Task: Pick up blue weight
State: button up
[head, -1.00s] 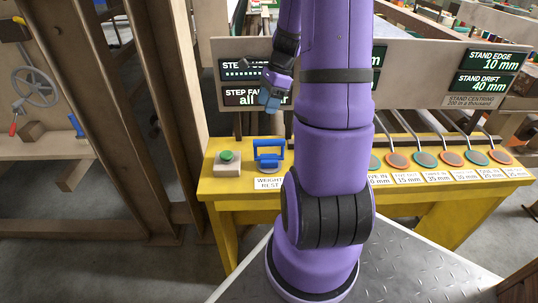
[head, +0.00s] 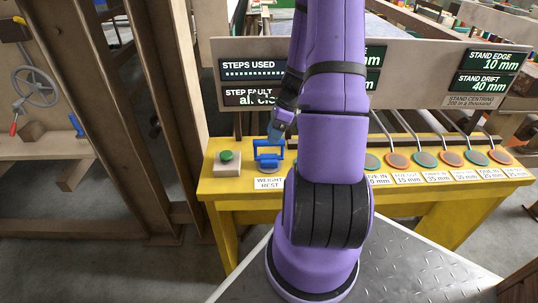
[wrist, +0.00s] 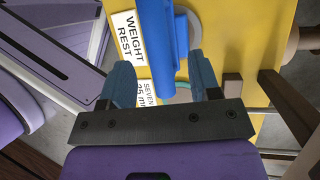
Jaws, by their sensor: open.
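The blue weight (head: 268,157) with its upright loop handle stands on the yellow bench, behind the WEIGHT REST label (head: 268,183). My gripper (head: 277,131) is just above the handle in the head view, partly hidden by my own arm. In the wrist view my gripper (wrist: 160,66) is open, with one blue-grey finger on each side of the weight's blue handle (wrist: 158,35). No contact can be made out.
A green button on a pale block (head: 226,158) stands left of the weight on the yellow bench (head: 225,187). Several orange and teal round pads (head: 425,159) line the bench to the right. A board with displays (head: 420,75) rises behind it.

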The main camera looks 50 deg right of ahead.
jog(key=shift+x, duration=1.95)
jog(key=shift+s, duration=0.15)
jog(key=shift+c, duration=0.2)
jog(key=shift+d, duration=0.1)
grip_shut()
